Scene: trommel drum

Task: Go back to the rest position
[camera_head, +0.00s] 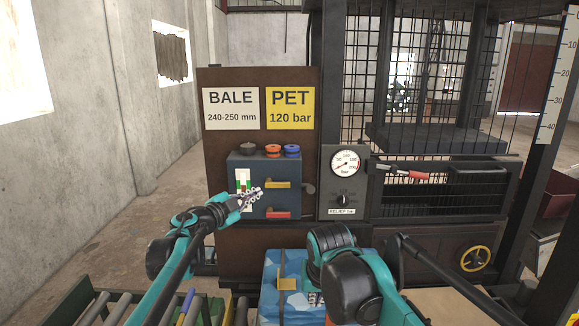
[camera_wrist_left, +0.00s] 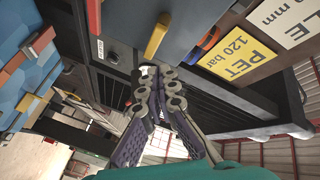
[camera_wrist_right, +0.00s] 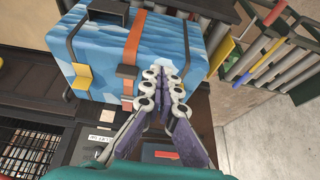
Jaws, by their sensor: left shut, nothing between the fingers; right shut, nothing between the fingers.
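My left gripper (camera_head: 252,194) is shut and empty in front of the grey control box (camera_head: 262,168) with yellow and red levers. In the left wrist view its fingertips (camera_wrist_left: 152,78) meet below a yellow lever (camera_wrist_left: 158,36). I cannot tell if it touches the box. My right gripper (camera_wrist_right: 163,76) is shut and empty in the right wrist view, beside a blue patterned bale (camera_wrist_right: 130,50) with straps. In the head view my right arm bends over the blue bale (camera_head: 285,270) and mostly hides that gripper.
A press frame with a wire cage stands at the centre and right. A gauge (camera_head: 345,163) and a relief knob (camera_head: 343,199) sit beside the box. A yellow handwheel (camera_head: 475,258) is at the lower right. Rollers (camera_head: 96,308) lie at the lower left. Open floor lies at the left.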

